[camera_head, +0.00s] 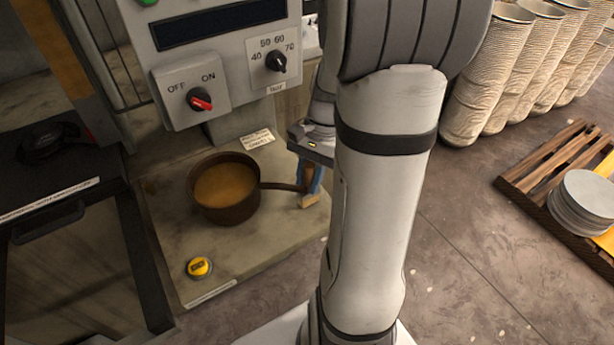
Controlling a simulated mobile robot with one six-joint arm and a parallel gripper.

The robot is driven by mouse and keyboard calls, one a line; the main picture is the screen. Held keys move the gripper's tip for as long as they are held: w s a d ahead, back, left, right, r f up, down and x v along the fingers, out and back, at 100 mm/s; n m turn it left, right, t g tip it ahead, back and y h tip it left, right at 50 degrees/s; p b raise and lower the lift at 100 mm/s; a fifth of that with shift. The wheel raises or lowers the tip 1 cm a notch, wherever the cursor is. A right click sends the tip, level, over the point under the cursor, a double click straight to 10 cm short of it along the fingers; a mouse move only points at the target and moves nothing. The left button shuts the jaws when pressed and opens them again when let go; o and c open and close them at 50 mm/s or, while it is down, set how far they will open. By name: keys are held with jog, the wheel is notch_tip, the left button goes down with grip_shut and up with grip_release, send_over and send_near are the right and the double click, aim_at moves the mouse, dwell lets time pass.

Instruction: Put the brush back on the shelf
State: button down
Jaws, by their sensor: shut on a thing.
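My gripper (311,184) points down at the right end of the pot's handle, over the right edge of the stone-like worktop. It is shut on what looks like the brush (310,201), a small piece with a tan lower end. Blue shows just above the tan end; I cannot tell whether the blue belongs to the brush or to the fingers. My own arm and wrist hide part of the gripper. I cannot make out a shelf for the brush in this view.
A brown pot (226,216) of orange-brown liquid stands on the worktop (270,245), its handle reaching the gripper. A yellow button (199,267) sits in front. A control box (235,75) stands behind.

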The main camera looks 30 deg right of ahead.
jog(key=shift+f, duration=0.1)
jog(key=c, duration=1.2)
grip_release()
jog(key=v, duration=1.2)
jog(key=s+a+f+n+t+h, duration=0.1)
jog(key=s+a+n+t+h, duration=0.1)
jog(key=a+n, duration=0.4)
jog(key=s+a+f+n+t+h, duration=0.1)
jog(key=s+a+n+t+h, duration=0.1)
jog(key=s+a+n, duration=0.3)
jog(key=a+n+t, duration=0.1)
jog(key=a, duration=0.2)
jog(key=shift+s+a, duration=0.2)
jog(key=shift+s, duration=0.05)
jog(key=shift+f, duration=0.1)
